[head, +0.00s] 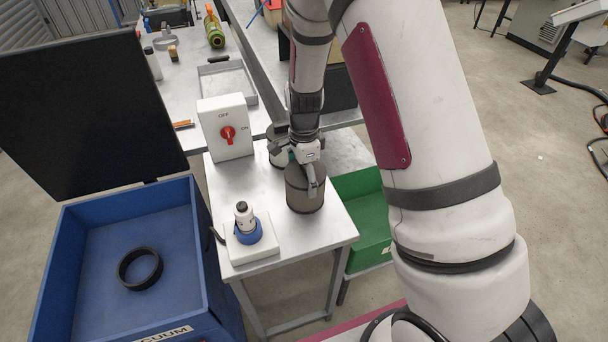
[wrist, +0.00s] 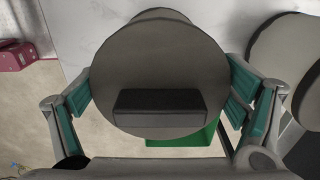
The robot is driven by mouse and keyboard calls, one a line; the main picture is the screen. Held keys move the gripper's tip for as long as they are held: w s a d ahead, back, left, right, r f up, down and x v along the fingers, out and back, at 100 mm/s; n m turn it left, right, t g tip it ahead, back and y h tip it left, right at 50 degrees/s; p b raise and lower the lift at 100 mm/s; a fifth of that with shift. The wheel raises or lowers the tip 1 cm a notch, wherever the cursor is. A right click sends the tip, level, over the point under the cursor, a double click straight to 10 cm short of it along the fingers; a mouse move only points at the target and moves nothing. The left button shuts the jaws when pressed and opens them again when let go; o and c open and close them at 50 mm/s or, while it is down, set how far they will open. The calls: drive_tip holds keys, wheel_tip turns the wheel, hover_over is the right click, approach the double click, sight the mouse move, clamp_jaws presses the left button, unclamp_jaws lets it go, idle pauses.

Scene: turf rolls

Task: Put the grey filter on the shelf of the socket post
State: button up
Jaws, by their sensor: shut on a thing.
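The grey filter (head: 305,195), a short dark brownish-grey cylinder, is at the right part of the small white table. My gripper (head: 312,172) is shut on it from above. In the wrist view the filter's round top (wrist: 160,65) with a dark block-shaped grip (wrist: 158,101) fills the middle, with a green-padded finger on each side. I cannot tell whether its base touches the table. A similar grey cylinder (head: 276,150) stands just behind it, partly hidden by my arm. I cannot make out a socket post with a shelf for certain.
The small table (head: 285,258) also carries a white OFF/ON switch box (head: 226,128) and a white base with a blue ring socket (head: 248,230) and plug. A blue bin (head: 175,285) with a black ring (head: 140,268) stands left; a green bin (head: 362,200) stands right.

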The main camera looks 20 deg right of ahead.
drive_tip(key=o, duration=1.2)
drive_tip(key=shift+f, duration=0.1)
drive_tip(key=shift+c, duration=0.2)
wheel_tip(320, 180, up, 12)
drive_tip(key=shift+r+b, duration=0.2)
drive_tip(key=shift+b, duration=0.35)
drive_tip(key=s+r+n+t+y, duration=0.1)
drive_tip(key=s+r+n+t, duration=0.2)
drive_tip(key=s+r+n, duration=0.95)
drive_tip(key=s+r+n+t, duration=0.1)
drive_tip(key=s+r+n, duration=0.1)
drive_tip(key=s, duration=0.3)
drive_tip(key=s+r+n+t+h, duration=0.1)
drive_tip(key=s+r+n, duration=0.2)
drive_tip(key=s+r, duration=0.1)
drive_tip(key=shift+s+r+t, duration=0.15)
drive_tip(key=shift+s+t, duration=0.15)
drive_tip(key=shift+s, duration=0.6)
drive_tip(key=shift+n, duration=0.25)
